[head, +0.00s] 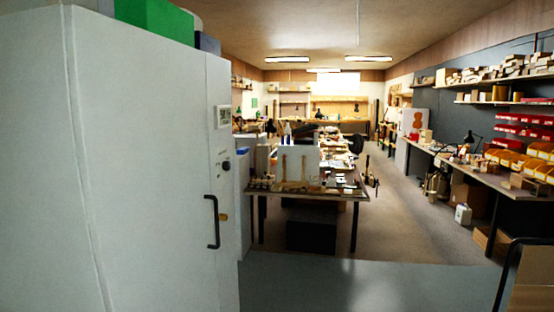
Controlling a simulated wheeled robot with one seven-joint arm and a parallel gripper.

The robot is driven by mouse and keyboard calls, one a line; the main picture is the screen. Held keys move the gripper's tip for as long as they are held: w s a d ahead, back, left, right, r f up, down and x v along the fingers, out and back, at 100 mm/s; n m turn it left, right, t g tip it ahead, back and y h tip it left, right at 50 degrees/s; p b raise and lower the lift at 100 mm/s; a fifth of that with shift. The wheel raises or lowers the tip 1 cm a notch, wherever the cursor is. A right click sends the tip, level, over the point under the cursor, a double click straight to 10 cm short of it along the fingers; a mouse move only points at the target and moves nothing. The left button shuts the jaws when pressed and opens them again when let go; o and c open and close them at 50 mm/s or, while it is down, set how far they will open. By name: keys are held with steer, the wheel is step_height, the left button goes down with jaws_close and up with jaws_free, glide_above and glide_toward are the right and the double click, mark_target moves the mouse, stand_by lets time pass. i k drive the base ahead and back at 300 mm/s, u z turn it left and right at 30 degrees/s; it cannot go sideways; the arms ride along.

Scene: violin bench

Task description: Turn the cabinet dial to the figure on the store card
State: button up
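A large pale cabinet (145,150) fills the left of the head view, its door side seen at a steep angle. A small dark dial (226,165) sits on the door above a black bar handle (212,222). A small brass-coloured fitting (224,217) is beside the handle. A small framed panel (223,117) is higher up on the door; its figures are too small to read. I cannot tell the dial's setting. No store card can be made out for certain. My gripper is not in view.
A long cluttered bench (310,192) stands beyond the cabinet. A side bench (465,170) runs along the right wall under loaded shelves (500,97). An open floor aisle (405,225) lies between them. A green box (155,27) is on the cabinet top.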

mark_target(226, 165)
steer(key=z, duration=0.25)
steer(key=i, duration=1.55)
steer(key=u, duration=0.15)
